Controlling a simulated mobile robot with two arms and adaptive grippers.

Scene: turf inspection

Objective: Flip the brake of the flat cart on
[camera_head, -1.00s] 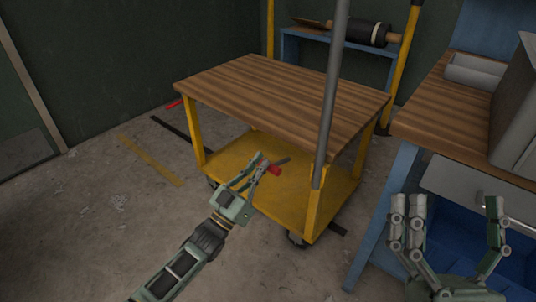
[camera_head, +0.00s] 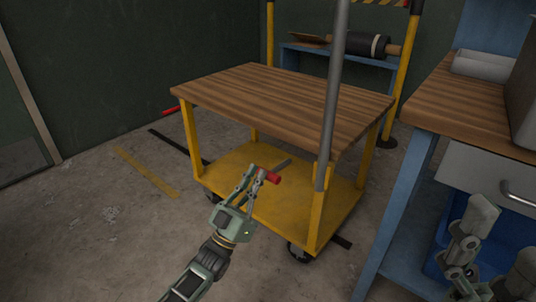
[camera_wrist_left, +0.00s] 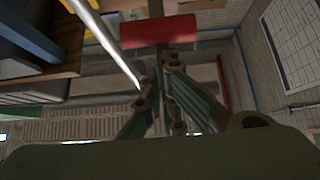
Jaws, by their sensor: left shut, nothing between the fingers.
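The flat cart has a striped wooden top (camera_head: 285,103) on yellow legs and a yellow lower deck (camera_head: 235,168). Its brake lever has a red handle (camera_head: 269,177) on a grey bar, low at the cart's near side. In the left wrist view the red handle (camera_wrist_left: 158,31) lies across, just beyond the fingertips. My left gripper (camera_head: 257,174) is shut with nothing between its fingers, right beside the red handle; whether it touches cannot be told. My right gripper (camera_head: 475,240) is at the lower right, partly cut off by the frame edge, apart from the cart.
A grey pole (camera_head: 333,95) rises at the cart's near right corner. A blue workbench with a wooden top (camera_head: 470,105) stands close on the right, with a drawer (camera_head: 490,175). A blue rack (camera_head: 345,46) stands behind. The floor at the left is clear.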

